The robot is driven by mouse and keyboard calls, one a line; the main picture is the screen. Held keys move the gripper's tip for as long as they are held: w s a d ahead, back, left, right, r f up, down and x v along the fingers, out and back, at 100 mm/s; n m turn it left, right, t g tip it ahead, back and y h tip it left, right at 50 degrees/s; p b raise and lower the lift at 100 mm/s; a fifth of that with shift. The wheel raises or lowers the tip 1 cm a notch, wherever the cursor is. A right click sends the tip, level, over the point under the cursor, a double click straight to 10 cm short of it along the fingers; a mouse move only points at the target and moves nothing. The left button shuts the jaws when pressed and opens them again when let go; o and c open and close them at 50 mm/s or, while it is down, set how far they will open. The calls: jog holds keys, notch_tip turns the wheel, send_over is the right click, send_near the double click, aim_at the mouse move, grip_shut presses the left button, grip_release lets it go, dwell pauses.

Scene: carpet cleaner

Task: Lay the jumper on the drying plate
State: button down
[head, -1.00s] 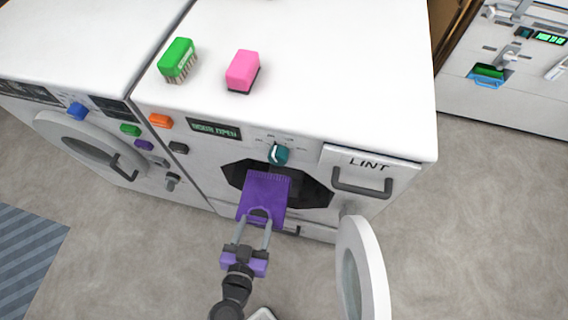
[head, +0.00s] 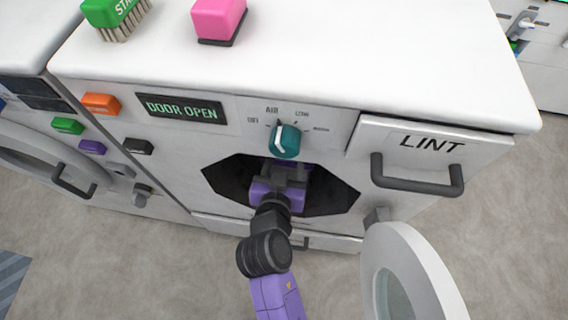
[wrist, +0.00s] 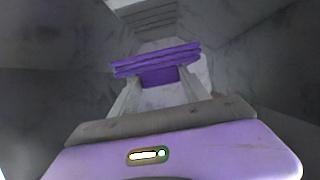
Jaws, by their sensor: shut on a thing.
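The purple jumper (wrist: 157,66) is folded with ridged layers. It shows in the wrist view between and beyond the two finger ends of my gripper (wrist: 160,80), which is shut on its near edge. In the head view my gripper (head: 283,178) is inside the dark octagonal door opening (head: 327,190) of the dryer, and its body hides nearly all of the jumper. A paler patch shows around the jumper in the wrist view; I cannot tell whether it is the drying plate or whether the jumper touches it.
The opening's rim is close around my wrist. The round dryer door (head: 412,277) stands open at lower right. A teal knob (head: 285,141) is just above the opening, and the LINT drawer (head: 430,150) with its handle is to the right. The display reads DOOR OPEN.

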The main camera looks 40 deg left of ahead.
notch_tip(320, 180, down, 10)
jog(key=b, duration=0.3)
jog(key=shift+r+b, duration=0.15)
jog(key=shift+b, duration=0.25)
jog(key=c, duration=0.5)
grip_release()
jog(key=p+v, duration=0.2)
jog(key=v, duration=1)
jog(key=shift+p, duration=0.3)
